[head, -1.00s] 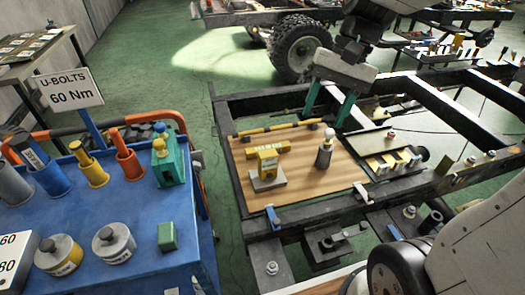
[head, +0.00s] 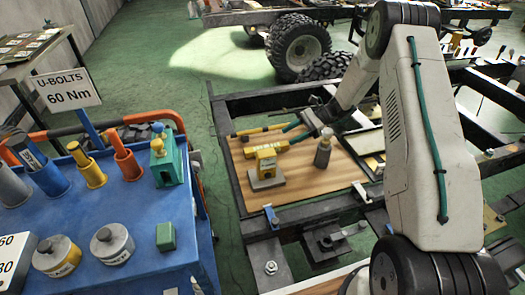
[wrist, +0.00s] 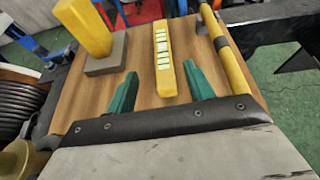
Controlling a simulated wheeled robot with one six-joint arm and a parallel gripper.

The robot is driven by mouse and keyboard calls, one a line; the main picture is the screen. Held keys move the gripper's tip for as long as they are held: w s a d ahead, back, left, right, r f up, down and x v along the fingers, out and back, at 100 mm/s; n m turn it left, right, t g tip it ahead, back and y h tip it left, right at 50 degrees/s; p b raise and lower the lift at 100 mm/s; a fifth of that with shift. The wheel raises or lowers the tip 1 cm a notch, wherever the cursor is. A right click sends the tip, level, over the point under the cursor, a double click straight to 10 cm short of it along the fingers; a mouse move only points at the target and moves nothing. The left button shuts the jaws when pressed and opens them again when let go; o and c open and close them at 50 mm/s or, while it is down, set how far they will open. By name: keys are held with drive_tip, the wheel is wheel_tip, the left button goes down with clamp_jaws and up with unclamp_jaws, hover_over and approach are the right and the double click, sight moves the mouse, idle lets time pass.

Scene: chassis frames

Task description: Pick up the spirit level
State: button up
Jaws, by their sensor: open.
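The spirit level (wrist: 164,62) is a yellow bar with a row of pale marks. It lies on a wooden board (wrist: 145,98). In the head view the level (head: 280,145) lies on the same board (head: 305,180), behind a yellow block on a grey base. My gripper (wrist: 160,88) is open and empty, its green fingers on either side of the level's near end in the wrist view. Whether they touch it or how high they are, I cannot tell. In the head view my gripper (head: 296,132) is beside the level's right end, partly hidden by my wrist.
A yellow rod with dark bands (wrist: 226,48) lies just right of the level. The yellow block (wrist: 82,26) on its grey base (wrist: 107,58) stands to the left. A grey post (head: 323,154) stands on the board. Dark frame rails (head: 236,205) surround the board.

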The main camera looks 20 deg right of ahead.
sight(279, 144)
drive_tip(key=shift+w+d+f+m, duration=0.1)
drive_tip(key=shift+f+m, duration=0.2)
drive_tip(key=shift+f, duration=0.35)
drive_tip(key=shift+w+f, duration=0.1)
drive_tip(key=shift+f, duration=0.15)
drive_tip(key=x, duration=0.7)
drive_tip(key=shift+a+f, duration=0.1)
drive_tip(key=shift+a, duration=0.2)
clamp_jaws()
